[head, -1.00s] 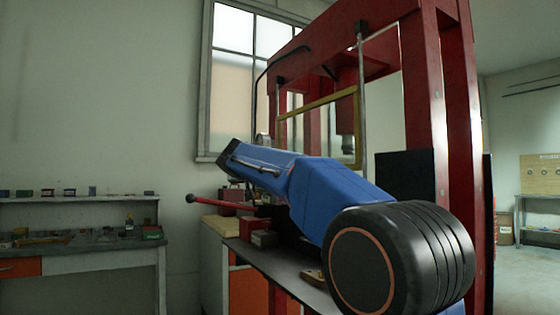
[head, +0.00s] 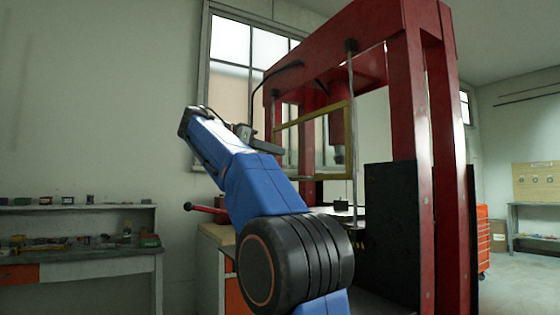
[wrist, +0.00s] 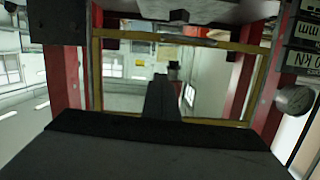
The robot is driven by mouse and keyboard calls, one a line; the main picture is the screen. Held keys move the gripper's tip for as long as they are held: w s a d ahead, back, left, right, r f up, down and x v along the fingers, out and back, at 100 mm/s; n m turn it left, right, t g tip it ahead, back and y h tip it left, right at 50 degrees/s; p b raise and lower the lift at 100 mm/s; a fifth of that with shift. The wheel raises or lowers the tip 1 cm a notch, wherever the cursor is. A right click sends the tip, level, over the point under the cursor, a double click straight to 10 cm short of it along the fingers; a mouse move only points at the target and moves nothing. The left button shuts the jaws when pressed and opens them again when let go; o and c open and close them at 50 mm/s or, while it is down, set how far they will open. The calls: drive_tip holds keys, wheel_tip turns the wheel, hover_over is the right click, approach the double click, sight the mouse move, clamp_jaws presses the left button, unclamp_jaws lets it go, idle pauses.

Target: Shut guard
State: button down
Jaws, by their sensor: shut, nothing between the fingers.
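The guard is a clear panel in a yellow frame (head: 348,138), hung on upright rods at the front of the red press. It stands raised, with open space under its lower edge. In the wrist view its yellow frame (wrist: 180,38) spans most of the picture, and the room shows through it. My gripper (head: 268,147) is at the guard's left side in the head view, partly hidden by my blue arm. In the wrist view my gripper (wrist: 164,82) is shut and empty, pointing at the panel's middle. I cannot tell whether it touches the guard.
The red press frame (head: 408,110) stands right of my arm, with a dark plate (head: 392,225) low on it. A red-handled lever (head: 205,209) sticks out at left. A gauge (wrist: 296,100) is at right in the wrist view. A workbench (head: 85,255) stands far left.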

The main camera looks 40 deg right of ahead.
drive_tip(key=s+d+f, duration=0.1)
drive_tip(key=d+f, duration=0.5)
drive_tip(key=d, duration=0.3)
drive_tip(key=shift+s, duration=0.4)
wheel_tip(320, 180, down, 14)
idle(0.5)
drive_tip(key=shift+a, duration=0.1)
drive_tip(key=shift+r, duration=0.1)
